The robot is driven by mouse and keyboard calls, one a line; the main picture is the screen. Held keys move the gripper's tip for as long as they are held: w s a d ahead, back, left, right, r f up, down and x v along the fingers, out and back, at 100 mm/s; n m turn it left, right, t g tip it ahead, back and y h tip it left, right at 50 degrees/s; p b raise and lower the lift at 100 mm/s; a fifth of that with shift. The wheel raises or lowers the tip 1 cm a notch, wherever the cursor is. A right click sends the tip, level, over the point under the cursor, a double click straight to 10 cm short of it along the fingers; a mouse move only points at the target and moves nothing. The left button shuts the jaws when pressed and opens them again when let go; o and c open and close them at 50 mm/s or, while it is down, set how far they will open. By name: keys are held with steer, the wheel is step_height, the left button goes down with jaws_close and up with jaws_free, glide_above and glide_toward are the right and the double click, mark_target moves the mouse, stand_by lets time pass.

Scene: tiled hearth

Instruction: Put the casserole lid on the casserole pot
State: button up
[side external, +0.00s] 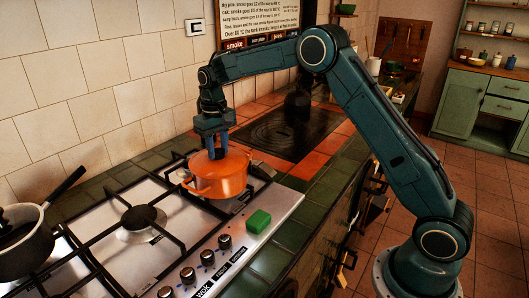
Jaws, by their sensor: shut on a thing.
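The orange casserole pot (222,187) stands on the far right burner of the gas hob. The orange casserole lid (228,163) is at the top of the pot, directly under my gripper. My gripper (214,151) points straight down over the pot and is shut on the lid's knob, which the fingers mostly hide. The lid appears level and at the pot's rim; I cannot tell whether it rests fully on the rim or is slightly above it.
The tiled wall is close behind the pot. A dark plate (284,133) lies beyond on orange tiles.

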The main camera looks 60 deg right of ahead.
steer(key=shift+r, duration=0.15)
steer(key=o, duration=1)
steer(key=shift+o, duration=0.2)
step_height(320, 180, up, 14)
stand_by(0.7)
